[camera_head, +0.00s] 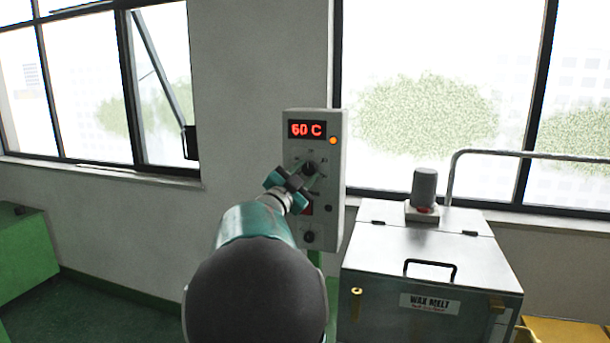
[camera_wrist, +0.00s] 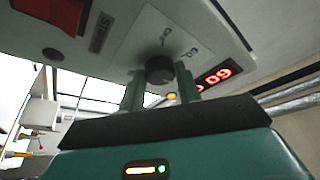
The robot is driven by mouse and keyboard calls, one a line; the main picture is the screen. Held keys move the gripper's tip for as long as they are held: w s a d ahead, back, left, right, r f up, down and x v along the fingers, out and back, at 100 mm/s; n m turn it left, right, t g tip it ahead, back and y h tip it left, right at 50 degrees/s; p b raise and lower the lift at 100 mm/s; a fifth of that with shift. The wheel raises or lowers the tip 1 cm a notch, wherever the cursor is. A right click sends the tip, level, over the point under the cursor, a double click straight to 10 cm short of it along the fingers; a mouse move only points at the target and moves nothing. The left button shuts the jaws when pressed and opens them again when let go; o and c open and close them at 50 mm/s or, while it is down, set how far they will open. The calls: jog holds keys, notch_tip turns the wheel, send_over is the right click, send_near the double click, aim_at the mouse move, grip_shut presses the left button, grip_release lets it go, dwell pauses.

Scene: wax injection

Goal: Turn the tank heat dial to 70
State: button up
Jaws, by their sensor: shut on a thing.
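The control box (camera_head: 333,200) is a light grey panel by the window, with a red display (camera_head: 307,129) reading 60 C and a lit orange lamp (camera_head: 333,141). The display also shows tilted in the wrist view (camera_wrist: 213,78). The upper black dial (camera_head: 309,168) sits below the display. In the wrist view the dial (camera_wrist: 159,70) lies between the two green fingers of my gripper (camera_wrist: 158,88). My gripper (camera_head: 307,179) is shut on this dial. My arm and gripper hide part of the panel in the head view. The dial's pointer is too small to read.
A metal wax melt tank (camera_head: 430,250) with a lid handle and a dark grey motor stands right of the box. A lower black knob (camera_head: 309,237) is on the panel. A red switch (camera_wrist: 52,12) is near the dial. A green cabinet (camera_head: 25,260) stands at the far left.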

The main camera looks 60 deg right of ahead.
jog(key=shift+m, duration=0.4)
jog(key=o, duration=1)
jog(key=shift+c, duration=0.2)
jog(key=v, duration=1.4)
jog(key=shift+w+r, duration=0.1)
